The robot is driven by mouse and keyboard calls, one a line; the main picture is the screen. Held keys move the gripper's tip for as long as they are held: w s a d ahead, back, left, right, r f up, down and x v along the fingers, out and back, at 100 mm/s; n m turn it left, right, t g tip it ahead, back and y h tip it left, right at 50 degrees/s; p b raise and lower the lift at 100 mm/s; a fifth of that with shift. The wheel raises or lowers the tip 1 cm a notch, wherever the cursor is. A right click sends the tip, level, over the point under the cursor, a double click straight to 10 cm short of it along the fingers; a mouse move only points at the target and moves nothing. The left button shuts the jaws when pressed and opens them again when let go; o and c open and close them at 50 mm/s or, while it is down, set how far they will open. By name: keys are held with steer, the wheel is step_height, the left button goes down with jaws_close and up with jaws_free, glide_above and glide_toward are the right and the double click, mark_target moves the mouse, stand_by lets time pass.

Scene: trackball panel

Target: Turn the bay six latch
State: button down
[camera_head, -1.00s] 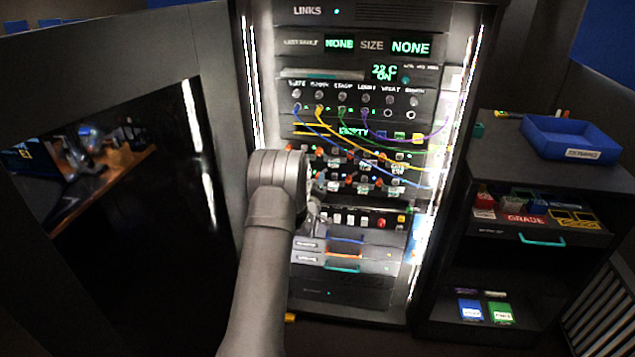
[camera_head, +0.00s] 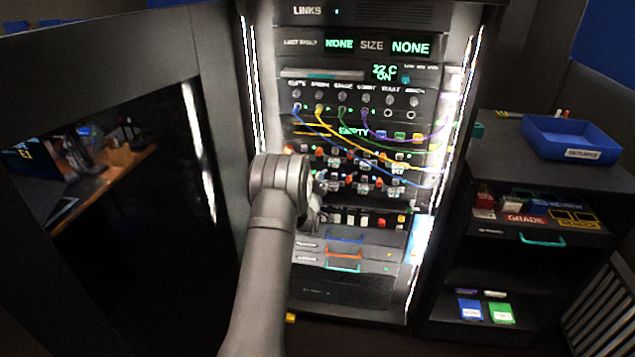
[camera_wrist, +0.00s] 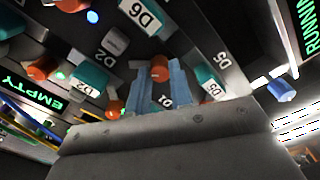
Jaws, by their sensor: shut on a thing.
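My gripper (camera_wrist: 160,84), with pale blue fingers, is shut on a small orange-red latch (camera_wrist: 160,68) in the wrist view. The D1 mark shows between the fingers, and the D5 mark is just right of them. A teal bay handle labelled D6 (camera_wrist: 143,15) is at the top, away from the fingers. Another teal handle labelled D5 (camera_wrist: 207,82) is close on the right, and one labelled D2 (camera_wrist: 90,78) is at left. No bay-six mark is readable on the held latch. In the head view my arm hides most of the gripper, at the rack's lower bay rows (camera_head: 365,185).
More orange latches (camera_wrist: 41,68) and a grey one (camera_wrist: 116,40) stand close around the fingers. Coloured cables (camera_head: 400,160) hang across the rack above. A shelf unit with a blue tray (camera_head: 570,138) stands at right. A dark glass panel (camera_head: 120,190) is at left.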

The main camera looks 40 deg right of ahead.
steer(key=m, duration=1.7)
stand_by(0.3)
steer(key=shift+r+m, duration=0.1)
steer(key=shift+m, duration=0.4)
steer(key=c, duration=1.3)
jaws_free()
